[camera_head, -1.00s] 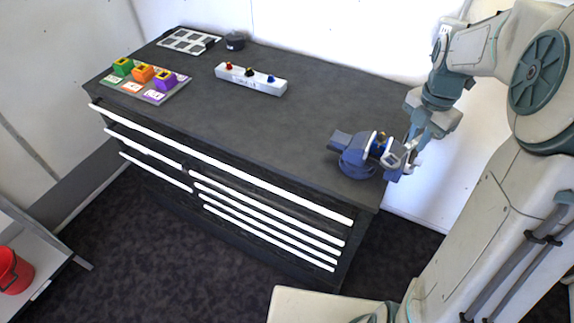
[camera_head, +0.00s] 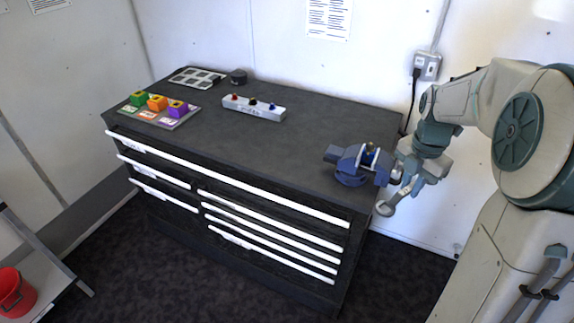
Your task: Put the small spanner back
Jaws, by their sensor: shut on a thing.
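My gripper (camera_head: 406,188) is at the right end of the workbench, just right of the blue vice (camera_head: 352,166). It is shut on a pale grey metal piece, which looks like the small spanner (camera_head: 385,207). The piece's rounded end hangs down to the left, beyond the bench's right edge. The fingers hide part of it. Whether it touches the vice I cannot tell.
The dark workbench (camera_head: 270,148) has white-edged drawers, all looking shut. A white block with coloured knobs (camera_head: 254,108), a board with coloured cubes (camera_head: 158,109), a grey tray (camera_head: 197,78) and a dark round pot (camera_head: 238,77) stand towards the left and back. The bench's middle is clear.

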